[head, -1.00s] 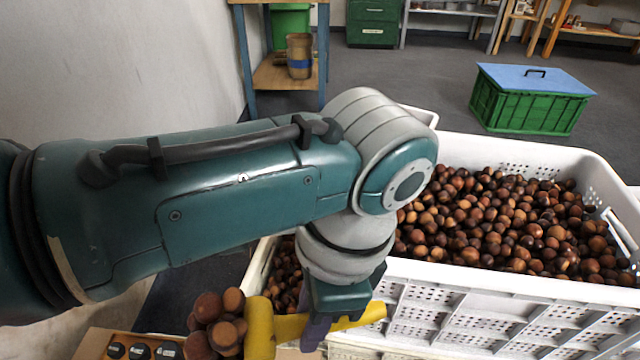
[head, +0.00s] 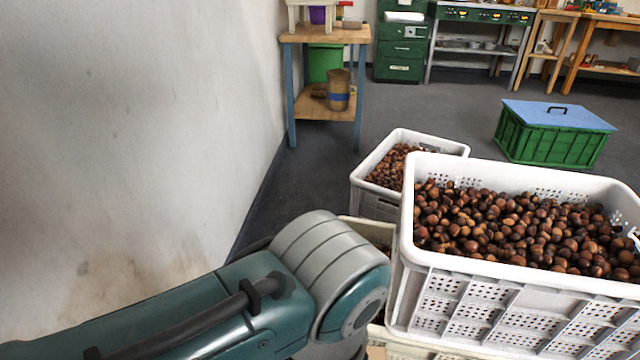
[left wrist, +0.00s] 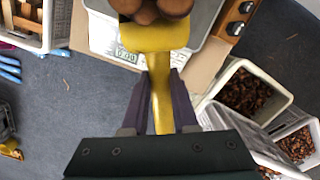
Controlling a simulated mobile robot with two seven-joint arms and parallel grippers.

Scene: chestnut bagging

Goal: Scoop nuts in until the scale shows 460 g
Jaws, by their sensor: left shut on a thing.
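In the left wrist view my left gripper (left wrist: 158,100) is shut on the handle of a yellow scoop (left wrist: 155,38). Several brown nuts (left wrist: 150,10) lie in the scoop at the top edge, partly cut off. Below and behind the scoop is a pale scale (left wrist: 100,32) with a small greenish display (left wrist: 126,54); its digits are too small to read surely. The scoop hides part of the scale, and no bag can be made out. In the head view only my left arm shows; its gripper is out of frame. My right gripper is in neither view.
A large white crate (head: 520,275) full of nuts stands at the right, with a smaller nut-filled crate (head: 375,205) behind it. A green crate with a blue lid (head: 558,115) stands farther back. A wall (head: 130,150) borders the left. Floor between is clear.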

